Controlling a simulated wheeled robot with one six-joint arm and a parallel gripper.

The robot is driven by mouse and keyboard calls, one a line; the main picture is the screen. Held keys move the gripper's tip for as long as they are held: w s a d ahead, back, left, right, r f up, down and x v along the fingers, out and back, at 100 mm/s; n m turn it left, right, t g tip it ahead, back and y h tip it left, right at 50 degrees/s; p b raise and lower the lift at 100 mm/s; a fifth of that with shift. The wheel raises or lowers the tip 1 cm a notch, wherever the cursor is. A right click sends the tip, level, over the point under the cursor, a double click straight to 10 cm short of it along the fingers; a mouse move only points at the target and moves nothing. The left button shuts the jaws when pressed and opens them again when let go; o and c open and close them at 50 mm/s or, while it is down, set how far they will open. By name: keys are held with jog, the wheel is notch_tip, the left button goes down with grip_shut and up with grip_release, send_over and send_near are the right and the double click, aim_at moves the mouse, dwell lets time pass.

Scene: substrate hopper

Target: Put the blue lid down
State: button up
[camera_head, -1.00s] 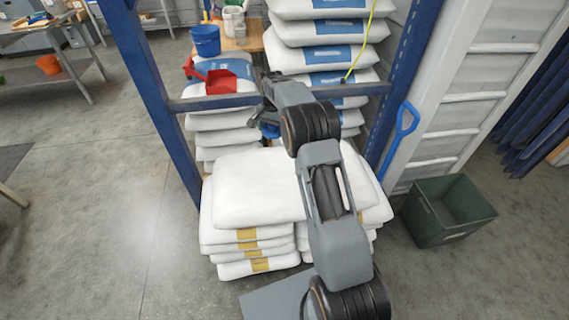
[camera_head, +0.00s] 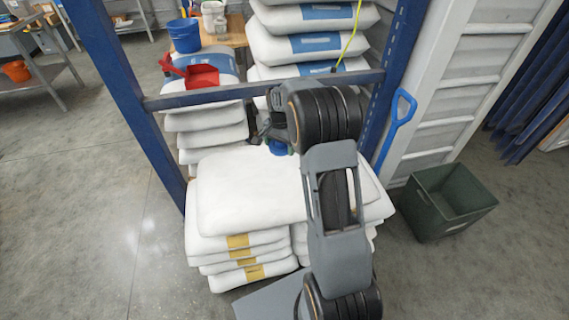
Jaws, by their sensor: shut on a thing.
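My gripper (camera_head: 266,134) is behind the front crossbar, partly hidden by my own arm. It is shut on the blue lid (camera_head: 278,148), of which only a small blue part shows below the fingers. The lid is just above or at the back edge of the white sacks in front; I cannot tell whether it touches them.
A blue crossbar (camera_head: 215,95) runs between blue uprights (camera_head: 110,80) close to my arm. White sacks (camera_head: 250,195) are stacked in front. A red scoop (camera_head: 200,76) and blue bucket (camera_head: 184,36) are behind. A green bin (camera_head: 445,205) and blue-handled tool (camera_head: 397,130) are at the right.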

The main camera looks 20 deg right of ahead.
aim_at(285, 165)
jog(key=shift+s+d+f+b, duration=0.25)
jog(key=shift+s+f+b, duration=0.05)
jog(key=shift+s+f, duration=0.75)
jog(key=shift+f+b, duration=0.45)
jog(key=shift+f, duration=1.3)
jog(key=shift+s+f, duration=0.1)
jog(key=shift+f, duration=0.1)
jog(key=o, duration=0.7)
jog(key=shift+r, duration=0.1)
